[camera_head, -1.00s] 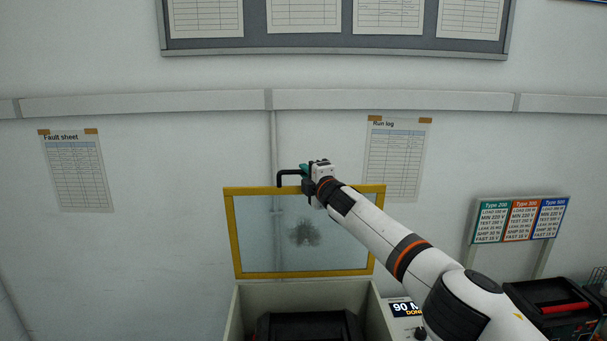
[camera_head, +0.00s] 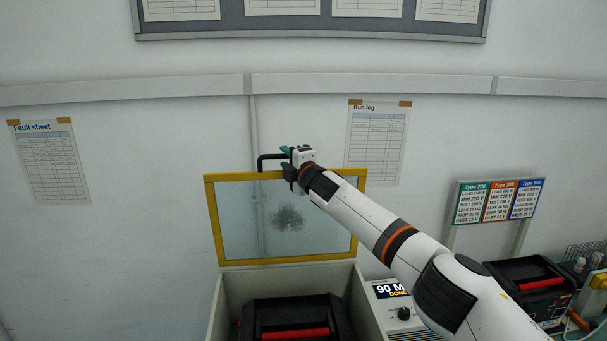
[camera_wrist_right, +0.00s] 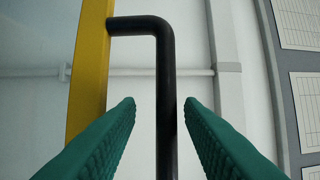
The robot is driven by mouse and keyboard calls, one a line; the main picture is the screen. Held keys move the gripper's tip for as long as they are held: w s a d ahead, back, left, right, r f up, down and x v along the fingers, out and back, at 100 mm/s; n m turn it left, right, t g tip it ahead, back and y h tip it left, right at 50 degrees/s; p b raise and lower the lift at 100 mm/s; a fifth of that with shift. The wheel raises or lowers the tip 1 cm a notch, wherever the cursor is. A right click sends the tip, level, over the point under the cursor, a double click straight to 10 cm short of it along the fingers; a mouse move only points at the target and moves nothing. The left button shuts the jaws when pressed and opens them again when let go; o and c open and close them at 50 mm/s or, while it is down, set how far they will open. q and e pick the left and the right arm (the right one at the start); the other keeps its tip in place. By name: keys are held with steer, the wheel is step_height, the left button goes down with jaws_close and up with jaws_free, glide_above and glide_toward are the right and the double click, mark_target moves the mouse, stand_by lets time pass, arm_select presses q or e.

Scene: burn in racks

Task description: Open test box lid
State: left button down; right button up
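The test box (camera_head: 360,290) stands at the bottom middle of the head view. Its lid (camera_head: 242,222), a clear pane in a yellow frame, stands raised and nearly upright at the back of the box. A black bar handle (camera_head: 262,163) sticks up from the lid's top edge; it also shows in the right wrist view (camera_wrist_right: 165,90). My right gripper (camera_head: 286,156) is at the handle. In the wrist view its green fingers (camera_wrist_right: 160,103) stand apart on both sides of the bar, with gaps visible. My left gripper is not in view.
A black unit with a red handle (camera_head: 295,334) sits inside the box. A control panel (camera_head: 402,318) reading "DONE" adjoins it on the right. Another black unit (camera_head: 528,268) and a type sign (camera_head: 497,202) are further right. The wall is behind the lid.

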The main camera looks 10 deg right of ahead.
steer(key=b+v, duration=0.6)
steer(key=v, duration=0.5)
steer(key=shift+s+r, duration=0.15)
steer(key=shift+s, duration=0.05)
